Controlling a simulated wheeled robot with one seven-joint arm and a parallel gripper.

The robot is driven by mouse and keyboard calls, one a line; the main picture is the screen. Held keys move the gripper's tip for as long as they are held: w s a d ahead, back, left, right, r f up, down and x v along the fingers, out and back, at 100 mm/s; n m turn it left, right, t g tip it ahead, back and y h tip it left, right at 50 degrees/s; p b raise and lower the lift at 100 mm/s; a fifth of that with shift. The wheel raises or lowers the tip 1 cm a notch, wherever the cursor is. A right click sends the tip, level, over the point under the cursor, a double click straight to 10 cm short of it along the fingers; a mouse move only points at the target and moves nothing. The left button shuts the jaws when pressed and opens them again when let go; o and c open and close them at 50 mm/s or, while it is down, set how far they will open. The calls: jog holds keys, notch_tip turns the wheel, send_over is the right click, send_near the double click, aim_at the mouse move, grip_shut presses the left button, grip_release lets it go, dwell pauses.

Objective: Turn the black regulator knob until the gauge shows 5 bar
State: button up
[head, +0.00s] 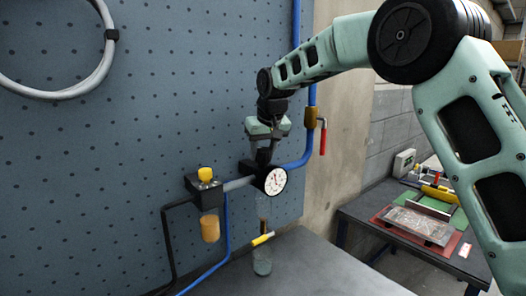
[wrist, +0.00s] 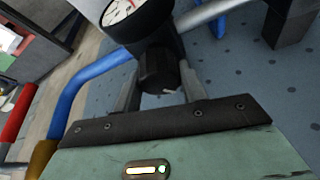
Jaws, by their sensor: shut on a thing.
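The black regulator knob (wrist: 158,70) shows in the wrist view between the two fingers of my gripper (wrist: 160,92). My gripper is shut on it from above. In the head view my gripper (head: 264,155) reaches down to the top of the regulator, and the knob is mostly hidden there. The round white gauge (head: 275,181) faces forward on the regulator, below the fingers. It also shows, cut off by the top edge, in the wrist view (wrist: 118,10). Its needle is too small to read to a bar value.
A filter unit with a yellow cap (head: 205,174) and amber bowl (head: 210,228) sits left of the regulator. A blue pipe (head: 300,158) and a red-handled valve (head: 323,137) are to the right. A workbench (head: 355,215) stands far right.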

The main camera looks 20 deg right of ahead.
jog(key=o, duration=1)
jog(key=shift+r, duration=0.1)
jog(key=b+v, duration=0.3)
jog(key=v, duration=1.4)
jog(key=shift+r, duration=0.15)
jog(key=s+a+f+n+g+y+b, duration=0.1)
jog(key=s+a+f+n+g, duration=0.1)
jog(key=s+a+f, duration=0.6)
jog(key=s+a+f+n+g+b, duration=0.1)
jog(key=s+a+f+n+b, duration=0.15)
jog(key=s+f, duration=0.8)
jog(key=shift+n+g+h, duration=0.5)
jog(key=shift+n+g, duration=0.3)
jog(key=shift+n, duration=0.05)
jog(key=s+d+f, duration=0.1)
jog(key=s+f, duration=0.4)
jog(key=s, duration=0.2)
jog(key=s+d+f, duration=0.1)
jog(key=s+f, duration=0.5)
jog(key=s, duration=0.1)
jog(key=s+d+f+b, duration=0.1)
jog(key=s+f, duration=0.4)
jog(key=s, duration=0.2)
jog(key=shift+s+d+f, duration=0.1)
jog(key=shift+s+f, duration=0.1)
jog(key=shift+s, duration=0.05)
